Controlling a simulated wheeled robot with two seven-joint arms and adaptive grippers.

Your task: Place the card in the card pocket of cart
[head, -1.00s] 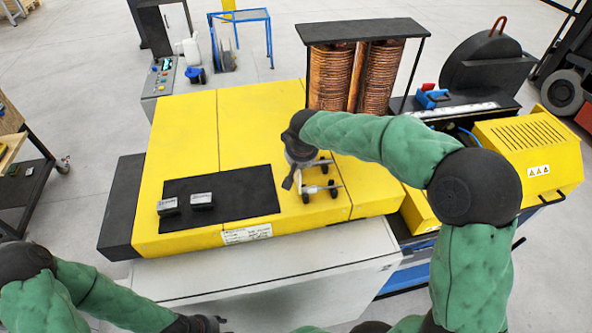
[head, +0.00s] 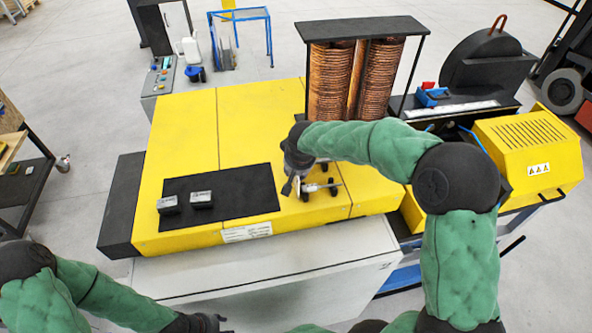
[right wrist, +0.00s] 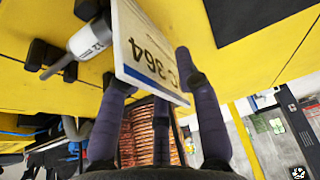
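The card (right wrist: 150,50) is white with a blue stripe and the printed text "C 364", upside down in the right wrist view. It lies between the fingers of my right gripper (right wrist: 160,85), with fingers on both sides of it. In the head view my right gripper (head: 290,186) is low over the yellow top, right of the black mat, and the card cannot be made out there. My left gripper (head: 210,323) is at the bottom edge, and its fingers are too unclear to read. I cannot identify a card pocket with certainty; a white label (head: 246,232) is on the yellow front edge.
Silver tools with black ends (head: 322,187) lie beside my right gripper. Copper coils (head: 355,80) stand behind. A dark cart (head: 30,185) is at the left.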

